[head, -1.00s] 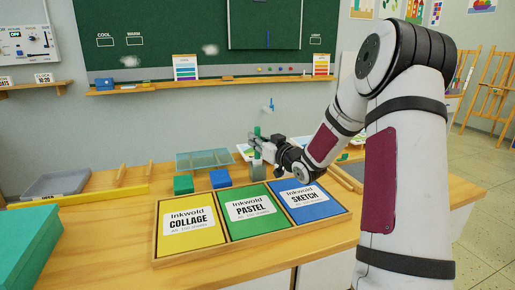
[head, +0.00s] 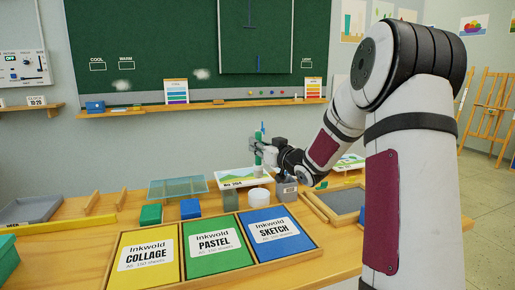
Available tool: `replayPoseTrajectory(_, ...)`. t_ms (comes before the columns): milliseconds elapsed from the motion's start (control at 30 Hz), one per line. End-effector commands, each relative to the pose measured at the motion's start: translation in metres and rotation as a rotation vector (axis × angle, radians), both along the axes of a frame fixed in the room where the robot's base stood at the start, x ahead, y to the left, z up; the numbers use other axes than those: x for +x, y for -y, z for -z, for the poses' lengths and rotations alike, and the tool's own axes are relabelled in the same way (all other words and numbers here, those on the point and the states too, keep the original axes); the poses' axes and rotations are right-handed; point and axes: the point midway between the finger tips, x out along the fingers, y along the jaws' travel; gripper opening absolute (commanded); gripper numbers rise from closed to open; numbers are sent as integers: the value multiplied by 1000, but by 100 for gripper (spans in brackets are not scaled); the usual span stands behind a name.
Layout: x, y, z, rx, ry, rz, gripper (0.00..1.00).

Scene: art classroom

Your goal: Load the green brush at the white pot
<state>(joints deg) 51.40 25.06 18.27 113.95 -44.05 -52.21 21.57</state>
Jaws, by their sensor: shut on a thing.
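My gripper (head: 258,149) is shut on the green brush (head: 258,159) and holds it upright above the table. The fingers hide part of its handle. The brush's pale lower end hangs over or just behind the white pot (head: 259,198). I cannot tell whether the tip is inside the pot, but it looks above the rim. The white pot is a short round tub standing on the table behind the paper pads.
A grey pot (head: 287,192) stands close on the right of the white pot, and another greyish block or pot (head: 230,201) on its left. Green (head: 151,215) and blue (head: 190,209) blocks are further left. A pad tray (head: 212,268) lies in front.

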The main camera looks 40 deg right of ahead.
Motion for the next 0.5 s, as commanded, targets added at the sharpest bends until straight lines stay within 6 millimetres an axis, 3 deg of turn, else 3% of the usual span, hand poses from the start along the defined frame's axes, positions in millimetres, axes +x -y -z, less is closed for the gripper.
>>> replayPoseTrajectory(267,0,0,15,0,0,0,0)
replayPoseTrajectory(500,0,0,39,0,-1,0,0)
